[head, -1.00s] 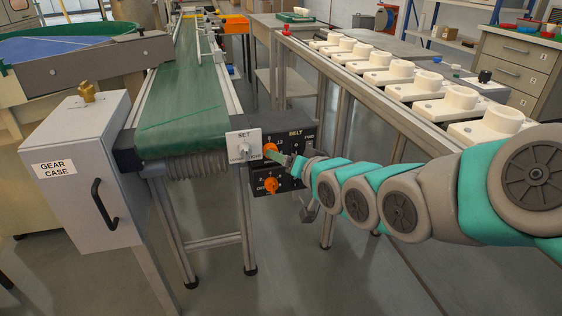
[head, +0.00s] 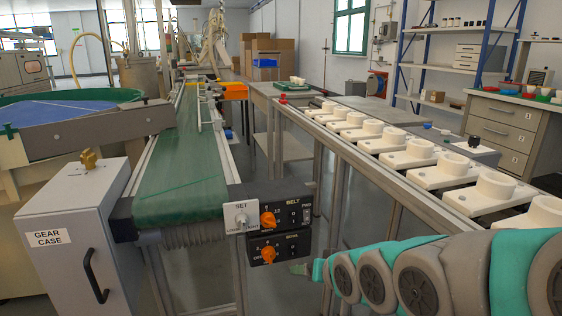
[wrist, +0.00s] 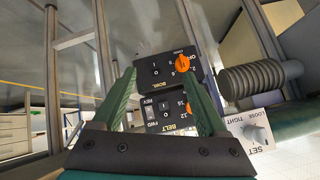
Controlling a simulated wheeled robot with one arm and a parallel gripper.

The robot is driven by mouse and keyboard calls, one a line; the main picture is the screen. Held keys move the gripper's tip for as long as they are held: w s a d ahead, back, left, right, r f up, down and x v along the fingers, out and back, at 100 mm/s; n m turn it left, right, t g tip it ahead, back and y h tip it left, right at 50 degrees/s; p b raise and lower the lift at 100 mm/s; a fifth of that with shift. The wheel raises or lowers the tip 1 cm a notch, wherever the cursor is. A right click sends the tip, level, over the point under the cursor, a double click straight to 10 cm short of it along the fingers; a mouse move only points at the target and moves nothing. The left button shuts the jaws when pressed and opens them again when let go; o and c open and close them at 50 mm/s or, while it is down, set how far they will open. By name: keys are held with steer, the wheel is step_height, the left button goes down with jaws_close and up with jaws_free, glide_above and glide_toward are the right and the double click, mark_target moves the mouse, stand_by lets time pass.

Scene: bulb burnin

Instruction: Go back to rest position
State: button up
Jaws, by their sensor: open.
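My gripper (wrist: 157,74) is open and empty in the wrist view, its two green fingers spread in front of the control boxes. In the head view its green tip (head: 318,270) is low, right of the boxes and apart from them. The belt control box (head: 293,213) has an orange knob (head: 267,219). The bowl control box (head: 292,247) below it has another orange knob (head: 268,255). The set knob (head: 241,219) sits on a white plate to their left.
The green conveyor belt (head: 180,170) runs away behind the boxes. The grey gear case (head: 75,240) stands at left. A rail with several white sockets (head: 408,155) runs along the right, close to my arm. Open floor shows under the conveyor.

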steer(key=s+d+g+h+p, duration=0.1)
steer(key=s+d+g, duration=0.1)
steer(key=s, duration=0.7)
steer(key=s+d+f+g+h+p, duration=0.1)
steer(key=s+d+g, duration=0.2)
steer(key=s, duration=0.7)
steer(key=s+d+g+h+p, duration=0.1)
steer(key=s+d+g, duration=0.2)
steer(key=s, duration=0.6)
steer(key=g, duration=0.2)
steer(key=shift+s+f+g, duration=0.3)
steer(key=shift+s+f, duration=0.1)
